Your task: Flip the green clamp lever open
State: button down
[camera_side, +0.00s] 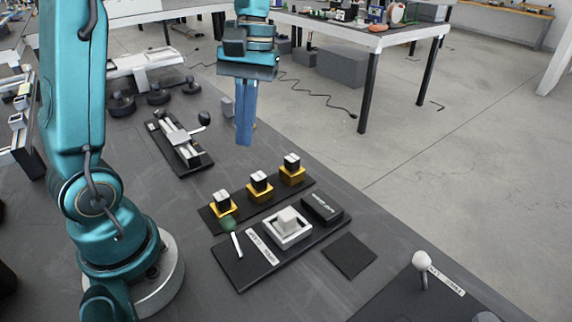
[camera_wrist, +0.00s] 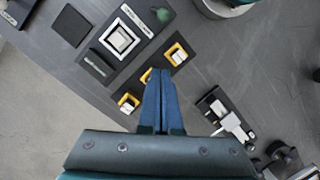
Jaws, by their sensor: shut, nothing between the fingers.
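The green clamp lever has a dark green ball knob (camera_side: 228,224) on a pale stem that slants up from the left part of a dark base plate (camera_side: 240,278). The same green knob (camera_wrist: 163,15) shows at the top middle of the wrist view, beyond my fingertips. My gripper (camera_side: 244,142) points down with its blue fingers together and empty. It hangs above the bench, behind the lever and well apart from it. In the wrist view my gripper (camera_wrist: 158,74) covers part of the middle yellow block. The lever's hinge is too small to make out.
Yellow blocks with black-and-white tops (camera_side: 260,184) stand in a row behind the lever. A white square frame (camera_side: 287,227) and a black box (camera_side: 322,208) sit right of it. A slide fixture (camera_side: 181,145) lies behind left, and a white-knobbed lever (camera_side: 422,261) stands front right.

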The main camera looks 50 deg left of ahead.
aim_at(232, 234)
jog(key=s+f, duration=0.1)
jog(key=f, duration=0.2)
jog(key=s+d+f, duration=0.1)
jog(key=f, duration=0.2)
jog(key=s+d+f, duration=0.1)
jog(key=f, duration=0.3)
jog(key=shift+s+d, duration=0.15)
jog(key=shift+s, duration=0.2)
jog(key=shift+s+d, duration=0.5)
jog(key=shift+s, duration=0.1)
jog(key=shift+d+r+y, duration=0.1)
jog(key=shift+d+y, duration=0.15)
jog(key=shift+y, duration=0.05)
